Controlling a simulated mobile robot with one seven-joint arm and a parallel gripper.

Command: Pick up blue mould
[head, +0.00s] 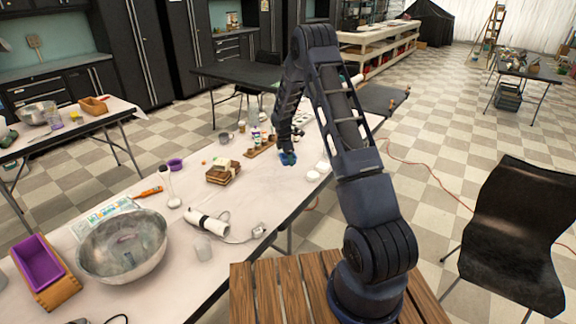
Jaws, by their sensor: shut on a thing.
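The blue mould (288,159) is a small blue piece at the end of my arm, over the long white table in the middle of the head view. My gripper (287,151) points down and is shut on it. The gripper's fingers are dark and small here, and they hide part of the mould. I cannot tell whether the mould touches the table top or is just above it.
The long table (262,192) holds brown soap blocks (223,172), a purple mould (176,164), white cups (317,171), a hand blender (213,222) with a cord, and a metal bowl (122,246). Bottles (257,136) stand behind. A black chair (513,232) is at right.

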